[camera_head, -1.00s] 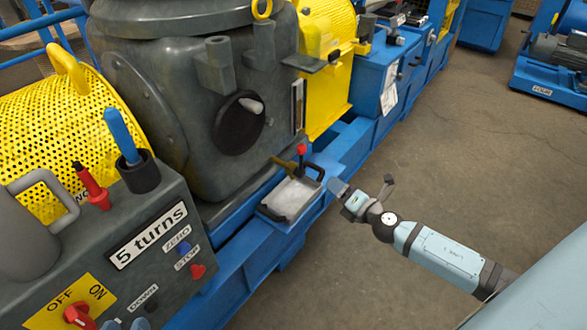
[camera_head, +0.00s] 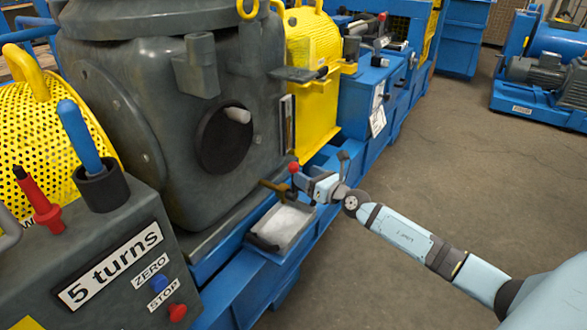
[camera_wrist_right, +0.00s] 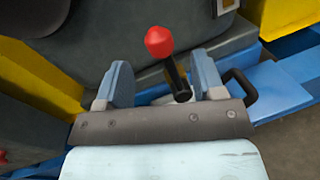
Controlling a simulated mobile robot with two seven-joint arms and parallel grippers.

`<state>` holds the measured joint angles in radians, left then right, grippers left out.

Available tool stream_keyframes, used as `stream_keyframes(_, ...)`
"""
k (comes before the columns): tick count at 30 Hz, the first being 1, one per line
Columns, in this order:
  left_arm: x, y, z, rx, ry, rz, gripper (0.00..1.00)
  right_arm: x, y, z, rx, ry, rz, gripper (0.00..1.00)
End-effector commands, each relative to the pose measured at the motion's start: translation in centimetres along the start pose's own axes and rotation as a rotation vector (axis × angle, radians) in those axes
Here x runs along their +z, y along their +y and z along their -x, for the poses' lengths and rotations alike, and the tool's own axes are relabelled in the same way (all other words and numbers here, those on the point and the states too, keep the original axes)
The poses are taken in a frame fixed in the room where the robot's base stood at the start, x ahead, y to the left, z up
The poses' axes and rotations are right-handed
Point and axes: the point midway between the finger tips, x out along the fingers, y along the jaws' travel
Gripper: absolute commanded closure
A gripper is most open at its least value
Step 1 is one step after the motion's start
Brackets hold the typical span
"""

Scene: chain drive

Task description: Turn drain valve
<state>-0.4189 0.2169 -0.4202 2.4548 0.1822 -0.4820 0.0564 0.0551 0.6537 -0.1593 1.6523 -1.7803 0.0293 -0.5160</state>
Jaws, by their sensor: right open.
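The drain valve has a red-knobbed lever (camera_head: 293,168) on a brass-coloured spout at the foot of the grey gearbox housing (camera_head: 180,110). In the right wrist view the red knob (camera_wrist_right: 159,42) on its dark stem stands between my two fingers. My right gripper (camera_head: 309,186) is at the lever in the head view, coming from the right. In the right wrist view my right gripper (camera_wrist_right: 162,85) is open, one finger on each side of the lever. I cannot tell whether either finger touches it. My left gripper is not in view.
A tray (camera_head: 282,227) with pale contents sits below the spout on the blue frame (camera_head: 240,268). A control box (camera_head: 130,265) with a "5 turns" label stands at the left. Yellow guards (camera_head: 313,70) flank the housing.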

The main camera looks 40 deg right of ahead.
Motion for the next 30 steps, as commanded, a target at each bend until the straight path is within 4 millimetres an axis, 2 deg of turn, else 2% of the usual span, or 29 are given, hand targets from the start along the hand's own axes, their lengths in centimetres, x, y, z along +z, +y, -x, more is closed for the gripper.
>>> stream_keyframes(3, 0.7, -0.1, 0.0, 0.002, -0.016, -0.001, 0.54, -0.1, 0.0, -2.5, 0.0, -0.003, -0.002, 0.38)
stream_keyframes(9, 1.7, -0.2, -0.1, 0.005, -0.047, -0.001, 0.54, -0.1, 0.0, -5.0, 0.0, -0.001, 0.0, 0.38)
stream_keyframes(14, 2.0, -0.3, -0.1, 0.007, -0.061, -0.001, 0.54, -0.1, 0.0, -5.8, 0.001, 0.0, -0.002, 0.38)
stream_keyframes(21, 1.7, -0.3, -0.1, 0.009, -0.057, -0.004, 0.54, -0.1, 0.1, -5.8, 0.001, 0.001, -0.002, 0.38)
stream_keyframes(22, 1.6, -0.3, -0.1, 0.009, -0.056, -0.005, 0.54, -0.1, 0.1, -5.8, 0.001, 0.001, -0.002, 0.4)
stream_keyframes(23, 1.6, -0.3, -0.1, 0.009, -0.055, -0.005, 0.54, -0.1, 0.1, -5.8, 0.001, 0.001, -0.002, 0.47)
stream_keyframes(30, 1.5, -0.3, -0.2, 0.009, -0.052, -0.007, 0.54, -0.1, 0.0, -5.8, 0.001, 0.001, -0.002, 1.0)
